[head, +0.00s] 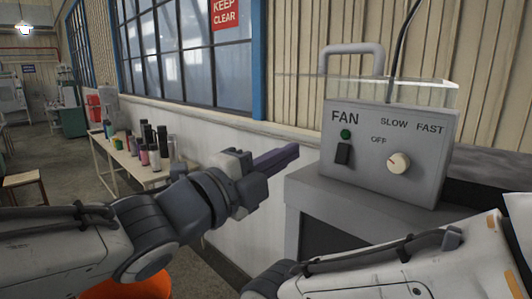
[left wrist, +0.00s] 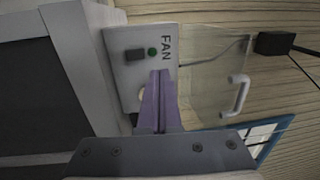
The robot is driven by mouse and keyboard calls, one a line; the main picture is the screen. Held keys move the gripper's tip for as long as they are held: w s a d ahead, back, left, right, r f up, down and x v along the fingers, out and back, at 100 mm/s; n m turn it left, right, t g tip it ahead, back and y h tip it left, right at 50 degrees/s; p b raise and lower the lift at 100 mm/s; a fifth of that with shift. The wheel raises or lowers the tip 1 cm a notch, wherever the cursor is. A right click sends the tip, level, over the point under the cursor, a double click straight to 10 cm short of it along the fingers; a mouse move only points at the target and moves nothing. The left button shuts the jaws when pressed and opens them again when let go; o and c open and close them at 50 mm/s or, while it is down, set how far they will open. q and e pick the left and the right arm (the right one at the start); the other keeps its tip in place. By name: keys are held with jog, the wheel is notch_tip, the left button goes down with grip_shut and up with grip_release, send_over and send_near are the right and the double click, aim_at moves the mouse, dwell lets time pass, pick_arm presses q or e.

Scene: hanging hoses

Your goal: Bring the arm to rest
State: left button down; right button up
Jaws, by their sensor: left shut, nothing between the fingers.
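My left gripper (head: 290,153) reaches in from the left in the head view, its purple fingers shut and empty. It is in the air to the left of the grey fan control box (head: 372,185), apart from it. The box has a rocker switch (head: 343,153), a green lamp (head: 345,133) and a knob (head: 398,163) marked SLOW, OFF and FAST. In the left wrist view the shut fingers (left wrist: 160,75) lie across the picture of the box (left wrist: 115,55) and partly hide its knob. My right arm crosses the lower right of the head view; its gripper is not seen.
The box stands on a grey cabinet (head: 300,200) by the wall. A side table (head: 125,160) with several bottles is at the left along the wall. Part of an orange round container (head: 130,288) shows at the bottom. A stool (head: 24,182) is far left.

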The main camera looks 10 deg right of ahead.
pick_arm(q)
jog(key=a+f+n+g+y+b, duration=0.1)
jog(key=a+f+n+y+b, duration=0.2)
jog(key=f, duration=0.6)
jog(key=a+f+n+g+y+b, duration=0.1)
jog(key=a+f+n+y, duration=0.1)
jog(key=f+n+y, duration=0.5)
jog(key=a+f+n+g+b, duration=0.1)
jog(key=a+f+n, duration=0.2)
jog(key=f, duration=0.7)
jog(key=s+a+f+n+g+y+b, duration=0.2)
jog(key=s+a+f+n+g, duration=0.2)
jog(key=s+f, duration=0.3)
jog(key=s+a+f+n+g+y+b, duration=0.2)
jog(key=s+a+f+n+g, duration=0.2)
jog(key=s+f, duration=0.4)
jog(key=shift+s+a+y, duration=0.2)
jog(key=shift+s+y, duration=0.2)
jog(key=shift+s, duration=0.55)
